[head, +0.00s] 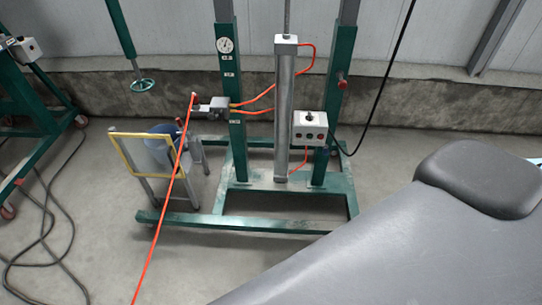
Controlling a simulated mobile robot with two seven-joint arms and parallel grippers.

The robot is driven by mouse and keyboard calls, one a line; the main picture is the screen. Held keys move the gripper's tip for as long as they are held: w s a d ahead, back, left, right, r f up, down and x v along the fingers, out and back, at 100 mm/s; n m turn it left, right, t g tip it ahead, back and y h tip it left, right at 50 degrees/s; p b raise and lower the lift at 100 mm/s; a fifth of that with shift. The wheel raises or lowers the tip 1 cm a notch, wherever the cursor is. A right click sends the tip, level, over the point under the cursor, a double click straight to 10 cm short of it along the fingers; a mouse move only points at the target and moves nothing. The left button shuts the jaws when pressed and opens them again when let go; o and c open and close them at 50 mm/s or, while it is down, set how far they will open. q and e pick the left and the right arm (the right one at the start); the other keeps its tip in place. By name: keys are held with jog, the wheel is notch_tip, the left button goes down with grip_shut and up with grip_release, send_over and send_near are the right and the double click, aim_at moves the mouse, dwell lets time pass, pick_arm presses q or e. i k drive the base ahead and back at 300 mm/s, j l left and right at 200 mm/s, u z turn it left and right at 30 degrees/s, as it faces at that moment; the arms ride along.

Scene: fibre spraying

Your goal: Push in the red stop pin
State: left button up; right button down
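A small red knob (342,80), which looks like the stop pin, sticks out from the right green post (338,100) of a wheeled frame. It is too small to tell how far in it sits. A grey control box (310,128) with a dark knob on top and small buttons on its front is mounted below and left of it. Neither of my grippers is in view.
The green frame base (260,227) stands on the concrete floor. Orange hoses (168,200) and a black cable (388,80) hang near it. A yellow-edged stand (122,155) is at left. Dark cables lie on the left floor. A large grey shape fills the lower right.

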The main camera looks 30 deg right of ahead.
aim_at(342, 84)
jog(key=z, duration=1.5)
